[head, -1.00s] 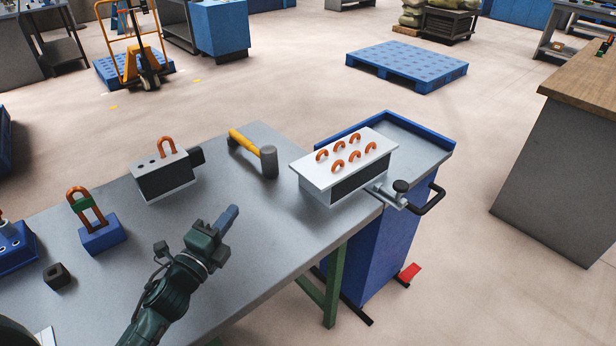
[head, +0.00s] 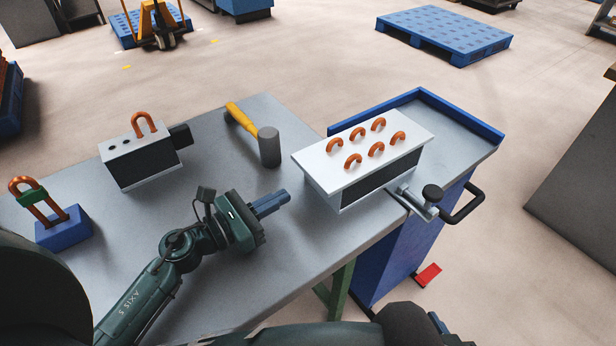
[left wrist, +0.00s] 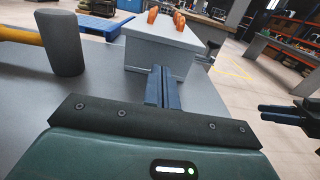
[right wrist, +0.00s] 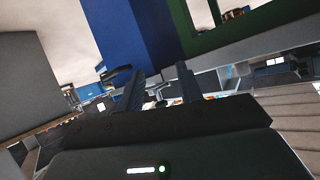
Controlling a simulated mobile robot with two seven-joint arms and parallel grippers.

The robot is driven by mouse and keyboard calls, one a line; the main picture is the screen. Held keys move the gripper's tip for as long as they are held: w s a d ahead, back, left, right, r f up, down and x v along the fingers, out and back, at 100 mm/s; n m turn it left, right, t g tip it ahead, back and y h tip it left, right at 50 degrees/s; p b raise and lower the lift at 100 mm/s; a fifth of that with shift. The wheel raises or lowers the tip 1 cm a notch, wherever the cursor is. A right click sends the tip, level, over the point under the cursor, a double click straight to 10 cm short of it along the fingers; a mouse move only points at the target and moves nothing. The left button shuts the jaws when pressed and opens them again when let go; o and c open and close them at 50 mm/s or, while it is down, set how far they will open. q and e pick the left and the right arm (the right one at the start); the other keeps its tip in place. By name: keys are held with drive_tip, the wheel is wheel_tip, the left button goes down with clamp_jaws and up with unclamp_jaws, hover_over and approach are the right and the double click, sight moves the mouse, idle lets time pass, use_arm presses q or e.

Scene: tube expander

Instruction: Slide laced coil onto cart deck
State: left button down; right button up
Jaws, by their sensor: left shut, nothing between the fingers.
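The laced coil (head: 366,166) is a white-topped block with dark sides and several copper loops. It sits at the table's right end beside the cart deck (head: 462,138), a grey tray with a blue rim. The coil also shows in the left wrist view (left wrist: 150,55), straight ahead of the fingers. My left gripper (head: 284,199) is shut and empty, just left of the coil's near end, pointing at it; contact cannot be made out. My right gripper (right wrist: 160,88) has its fingers apart, with nothing between them, facing blue and green structures. Its fingers appear at the left wrist view's right edge.
A hammer (head: 268,146) lies behind my left gripper. A smaller block with one copper loop (head: 145,165) and a blue stand (head: 64,228) are farther left. A metal clamp with a black knob (head: 432,193) and a black handle (head: 468,208) are at the cart's near side.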

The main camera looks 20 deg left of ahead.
use_arm(q)
drive_tip(key=p+x, duration=0.1)
drive_tip(key=x, duration=0.6)
drive_tip(key=shift+w+d, duration=0.2)
drive_tip(key=shift+w, duration=0.15)
use_arm(e)
drive_tip(key=shift+d+r, duration=0.1)
drive_tip(key=shift+r, duration=0.25)
